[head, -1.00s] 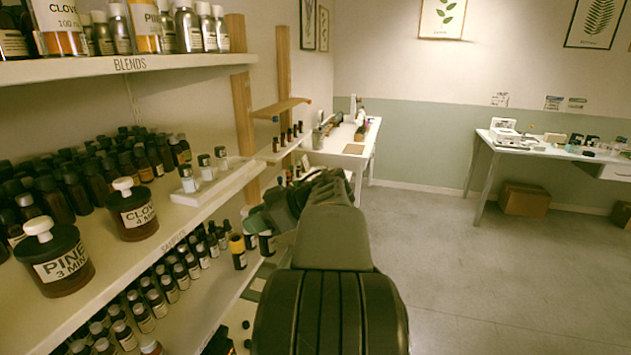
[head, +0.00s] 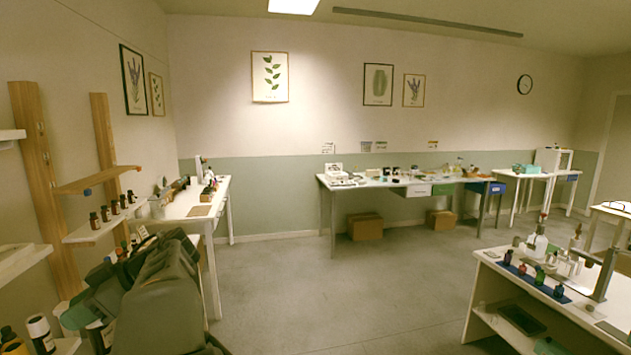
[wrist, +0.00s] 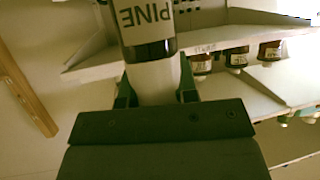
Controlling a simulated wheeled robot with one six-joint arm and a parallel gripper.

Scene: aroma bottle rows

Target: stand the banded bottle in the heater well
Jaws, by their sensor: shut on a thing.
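In the wrist view a bottle (wrist: 148,48) with a dark body and a white label reading PINE, upside down in the picture, extends away from my gripper (wrist: 156,84). My gripper is shut on its pale, cap-like end, with a dark finger on each side. The bottle's far end is cut off by the picture edge, and I cannot tell whether it is the banded one. In the head view my arm covers most of the gripper at the lower left. I cannot pick out the heater well in either view.
Shelves with small dark bottles (head: 105,214) stand at the left, close to my arm. A white side table (head: 200,210) is behind them. A long bench (head: 345,183) lines the back wall. A table with coloured bottles on a blue mat (head: 520,275) is at right. The middle floor is clear.

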